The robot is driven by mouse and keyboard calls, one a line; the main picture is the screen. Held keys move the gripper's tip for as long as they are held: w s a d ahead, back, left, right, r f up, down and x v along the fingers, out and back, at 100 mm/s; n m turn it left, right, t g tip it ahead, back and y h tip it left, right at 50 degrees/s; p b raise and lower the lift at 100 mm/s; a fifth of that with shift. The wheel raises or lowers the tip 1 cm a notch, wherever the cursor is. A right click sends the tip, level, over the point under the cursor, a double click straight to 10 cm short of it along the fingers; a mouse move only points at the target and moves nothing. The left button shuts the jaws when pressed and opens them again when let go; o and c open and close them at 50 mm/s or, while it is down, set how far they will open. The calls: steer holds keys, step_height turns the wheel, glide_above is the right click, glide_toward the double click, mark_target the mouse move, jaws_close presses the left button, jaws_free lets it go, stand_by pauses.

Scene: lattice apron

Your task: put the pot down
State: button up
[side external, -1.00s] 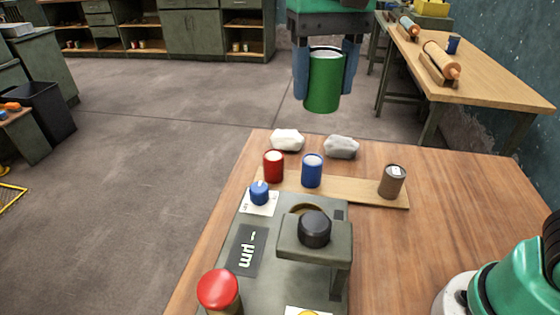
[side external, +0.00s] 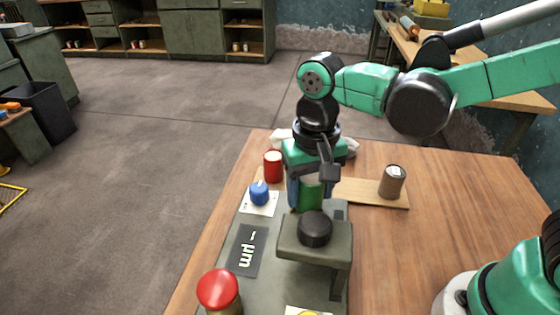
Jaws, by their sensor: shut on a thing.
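My gripper (side external: 309,200) points down and is shut on the green pot (side external: 312,193), which looks upright between the fingers. They are at the rear of the grey-green machine (side external: 290,248), behind its raised head with the black knob (side external: 315,229). That head hides the bottom of the pot, so I cannot tell whether it touches anything below. A red pot (side external: 273,166) stands just left of my gripper. A brown pot (side external: 391,182) stands on the wooden board (side external: 361,191) to the right. The blue pot is hidden behind my gripper.
The machine carries a blue knob (side external: 259,193) at its left and a red button (side external: 218,289) at the front. The pale lumps (side external: 281,137) behind are mostly covered by my gripper. The wooden table (side external: 430,240) is clear on the right.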

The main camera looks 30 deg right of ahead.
mark_target(309, 204)
steer(key=shift+f, duration=1.7)
steer(key=shift+f, duration=0.1)
steer(key=o, duration=1.3)
steer(key=shift+c, duration=0.2)
step_height(309, 204, up, 12)
steer(key=shift+f, duration=0.1)
steer(key=shift+d, duration=0.1)
steer(key=d+f+n+t, duration=0.1)
steer(key=d+f+t, duration=0.1)
steer(key=d, duration=0.3)
steer(key=s+d+f+n+t, duration=0.1)
steer(key=d+f+n+t, duration=0.1)
steer(key=d+t, duration=0.3)
steer(key=shift+d+f, duration=0.25)
steer(key=shift+f, duration=0.05)
